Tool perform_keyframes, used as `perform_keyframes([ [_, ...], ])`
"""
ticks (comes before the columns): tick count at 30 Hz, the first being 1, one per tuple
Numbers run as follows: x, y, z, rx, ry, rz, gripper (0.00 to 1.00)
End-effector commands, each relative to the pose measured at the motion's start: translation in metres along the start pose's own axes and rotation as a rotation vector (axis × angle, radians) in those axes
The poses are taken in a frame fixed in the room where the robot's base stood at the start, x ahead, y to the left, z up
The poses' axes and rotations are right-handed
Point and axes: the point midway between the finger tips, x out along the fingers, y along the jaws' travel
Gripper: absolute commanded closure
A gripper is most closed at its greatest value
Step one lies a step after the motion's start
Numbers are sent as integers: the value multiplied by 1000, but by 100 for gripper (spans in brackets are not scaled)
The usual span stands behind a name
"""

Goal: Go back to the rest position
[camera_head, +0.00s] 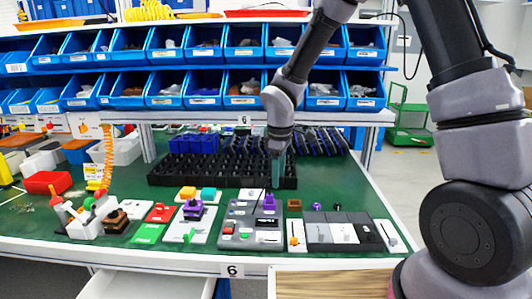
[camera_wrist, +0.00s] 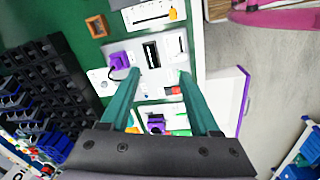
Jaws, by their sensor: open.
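My gripper (camera_head: 275,182) hangs over the green table with its teal fingers pointing down, near the grey switch panel (camera_head: 240,213). The panel has a purple rotary knob (camera_head: 269,203), a red button and a dark display. In the wrist view my gripper (camera_wrist: 160,75) is open, with nothing between its fingers. The purple knob (camera_wrist: 117,62) shows there just beyond the left fingertip, outside the gap. I cannot tell the exact height of the fingers above the panel.
A black slotted tray (camera_head: 220,180) lies behind the panel. Blue bins (camera_head: 205,50) fill the shelves above it. Small panels with coloured parts (camera_head: 190,215) stand left, and grey modules (camera_head: 335,232) right. A green crate stand (camera_head: 408,125) stands at the far right.

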Motion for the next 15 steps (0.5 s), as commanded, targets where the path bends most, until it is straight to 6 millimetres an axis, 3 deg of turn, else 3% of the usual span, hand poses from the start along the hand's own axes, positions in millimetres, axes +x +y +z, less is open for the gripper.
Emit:
perform_keyframes([
  [1,-27,13,14,88,15,31,38],
  [6,-99,35,65,391,66,94,38],
  [11,-160,38,113,672,142,134,38],
  [15,-206,29,154,914,229,148,38],
])
